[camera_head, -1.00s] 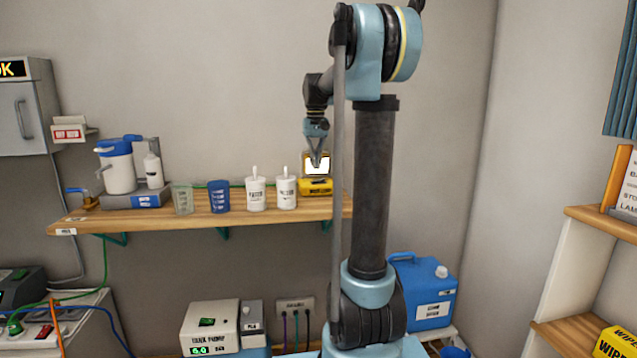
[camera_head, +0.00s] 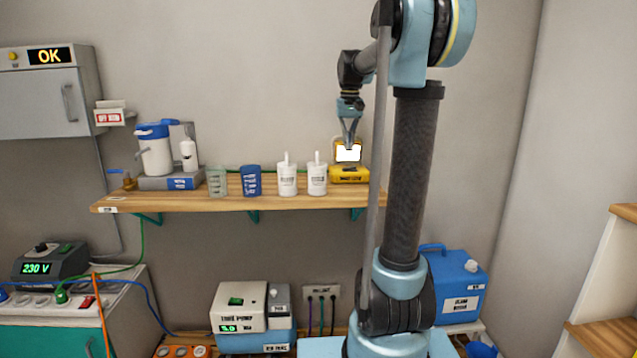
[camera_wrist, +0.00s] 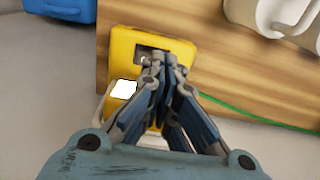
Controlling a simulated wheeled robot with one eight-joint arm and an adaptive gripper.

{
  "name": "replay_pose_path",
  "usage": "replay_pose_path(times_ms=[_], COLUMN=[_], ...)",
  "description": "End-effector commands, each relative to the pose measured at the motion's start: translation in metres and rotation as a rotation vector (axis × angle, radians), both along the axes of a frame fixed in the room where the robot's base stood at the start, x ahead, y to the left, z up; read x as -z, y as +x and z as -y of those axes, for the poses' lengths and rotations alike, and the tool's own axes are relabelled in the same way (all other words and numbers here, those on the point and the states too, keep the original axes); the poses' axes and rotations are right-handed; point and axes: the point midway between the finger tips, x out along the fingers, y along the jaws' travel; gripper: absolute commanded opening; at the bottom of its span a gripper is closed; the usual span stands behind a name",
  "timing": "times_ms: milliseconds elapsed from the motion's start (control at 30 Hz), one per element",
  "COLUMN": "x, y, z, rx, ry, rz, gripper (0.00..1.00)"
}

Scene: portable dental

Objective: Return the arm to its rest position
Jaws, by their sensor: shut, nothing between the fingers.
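My gripper (camera_head: 349,143) points down on my bent arm, above the right end of the wooden wall shelf. It is shut and empty. In the wrist view the closed fingers (camera_wrist: 163,65) are in front of a yellow box (camera_wrist: 177,50) and hide part of it. The yellow box (camera_head: 349,174) sits on the shelf (camera_head: 222,202), with a bright white panel (camera_head: 348,152) behind the fingertips. I cannot tell the exact gap between fingertips and box.
Left of the box stand two white cups (camera_head: 287,181), a blue cup (camera_head: 251,183), a clear cup (camera_head: 217,183) and a blue-white jug (camera_head: 155,153). A blue canister (camera_head: 458,290) stands low at right. The wall above the shelf is bare.

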Motion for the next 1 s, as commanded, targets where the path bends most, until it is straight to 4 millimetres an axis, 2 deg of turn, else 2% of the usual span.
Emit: replay_pose_path(times_ms=[167,467,767,1000], x=[0.013,0.051,0.105,0.159], y=[-0.047,-0.131,-0.211,-0.270], z=[0.002,0.006,0.009,0.011], rx=[-0.002,-0.006,-0.011,-0.015], ry=[0.000,0.000,-0.001,-0.002], rz=[0.021,0.061,0.102,0.135], gripper=[0.00,0.00,0.00,0.00])
